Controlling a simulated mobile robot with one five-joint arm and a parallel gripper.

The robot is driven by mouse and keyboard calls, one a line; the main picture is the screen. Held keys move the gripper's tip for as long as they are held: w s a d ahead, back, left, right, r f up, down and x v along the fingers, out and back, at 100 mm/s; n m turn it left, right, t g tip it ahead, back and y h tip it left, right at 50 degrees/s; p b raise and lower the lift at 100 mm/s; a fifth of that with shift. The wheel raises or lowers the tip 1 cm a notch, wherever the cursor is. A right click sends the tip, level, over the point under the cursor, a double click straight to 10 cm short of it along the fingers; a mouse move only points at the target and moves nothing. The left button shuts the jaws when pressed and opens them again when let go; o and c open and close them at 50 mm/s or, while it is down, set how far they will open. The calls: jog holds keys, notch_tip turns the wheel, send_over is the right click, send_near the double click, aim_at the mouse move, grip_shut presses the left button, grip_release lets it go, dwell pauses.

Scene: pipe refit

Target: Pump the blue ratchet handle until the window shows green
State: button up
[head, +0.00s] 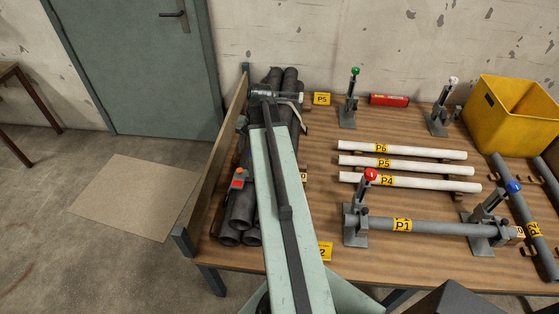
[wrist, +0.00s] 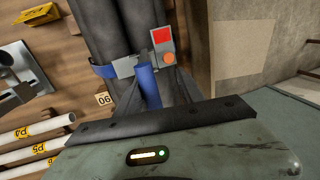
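The ratchet sits on the strapped bundle of dark pipes (head: 229,222), which also shows in the wrist view (wrist: 107,35). Its window (wrist: 161,37) shows red, with an orange round spot beside it; the red window (head: 237,184) also shows in the head view. The blue ratchet handle (wrist: 149,85) points toward my wrist camera; in the head view my arm hides it. My gripper (wrist: 156,80) is open, its two dark fingers on either side of the handle, with a small gap seen at the right finger.
A blue strap (wrist: 103,70) crosses the bundle. White pipes (head: 402,150) lie right of it on the bench, with a clamped grey pipe P1 (head: 430,227) nearer. A raised wooden edge (head: 222,150) borders the bench's left side. A yellow crate (head: 515,112) stands at the back right.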

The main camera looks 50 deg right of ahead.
jog(key=shift+w+a, duration=0.15)
jog(key=shift+w, duration=0.1)
jog(key=w+a, duration=0.1)
jog(key=w, duration=0.1)
jog(key=shift+w+a+f+b, duration=0.35)
jog(key=shift+f, duration=0.05)
jog(key=s+d, duration=0.1)
jog(key=s, duration=0.1)
jog(key=shift+s+d+r+p, duration=0.35)
jog(key=shift+s, duration=0.05)
